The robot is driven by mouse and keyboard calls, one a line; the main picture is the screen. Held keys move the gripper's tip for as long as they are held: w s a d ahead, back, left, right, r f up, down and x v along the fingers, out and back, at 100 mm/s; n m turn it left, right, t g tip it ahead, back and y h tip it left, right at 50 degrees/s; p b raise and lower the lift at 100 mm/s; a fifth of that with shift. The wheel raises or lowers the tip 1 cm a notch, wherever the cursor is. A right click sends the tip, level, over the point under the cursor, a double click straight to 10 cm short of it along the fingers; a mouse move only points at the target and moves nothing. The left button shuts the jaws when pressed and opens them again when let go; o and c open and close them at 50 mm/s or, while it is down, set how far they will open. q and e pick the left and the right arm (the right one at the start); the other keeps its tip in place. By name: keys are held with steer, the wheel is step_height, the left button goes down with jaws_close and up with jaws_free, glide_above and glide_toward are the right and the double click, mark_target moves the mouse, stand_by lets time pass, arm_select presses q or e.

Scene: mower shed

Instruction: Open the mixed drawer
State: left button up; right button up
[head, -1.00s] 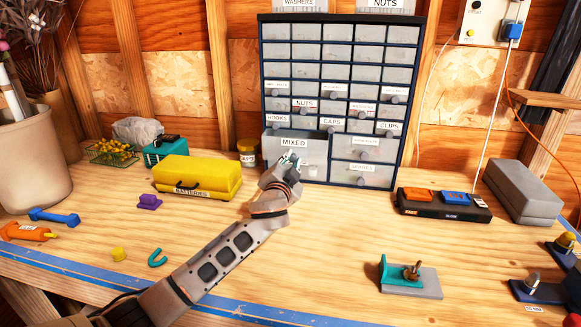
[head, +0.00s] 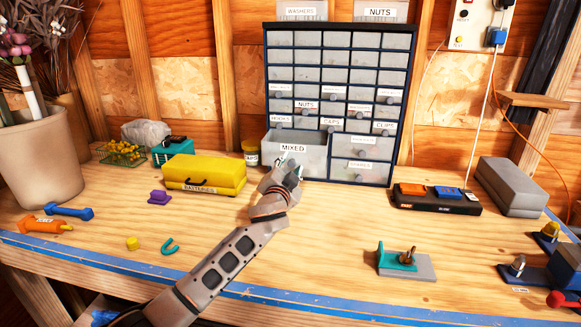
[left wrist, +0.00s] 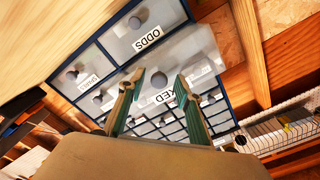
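My left gripper (head: 288,162) is in front of this drawer in the head view. In the left wrist view, which is upside down, the fingers of my left gripper (left wrist: 159,78) are apart. The drawer's round knob (left wrist: 158,80) shows between the tips, with gaps beside it. The right finger partly hides the MIXED label (left wrist: 164,97). My right gripper is not in view.
The ODDS drawer (left wrist: 190,50) is beside the mixed drawer in the wrist view. A yellow batteries case (head: 205,172) lies left of my arm. A black tray with orange and blue items (head: 435,206) and a grey block (head: 510,185) stand right. The middle bench is mostly clear.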

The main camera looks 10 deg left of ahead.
arm_select(q)
steer(key=s, duration=1.2)
steer(key=shift+d, duration=0.1)
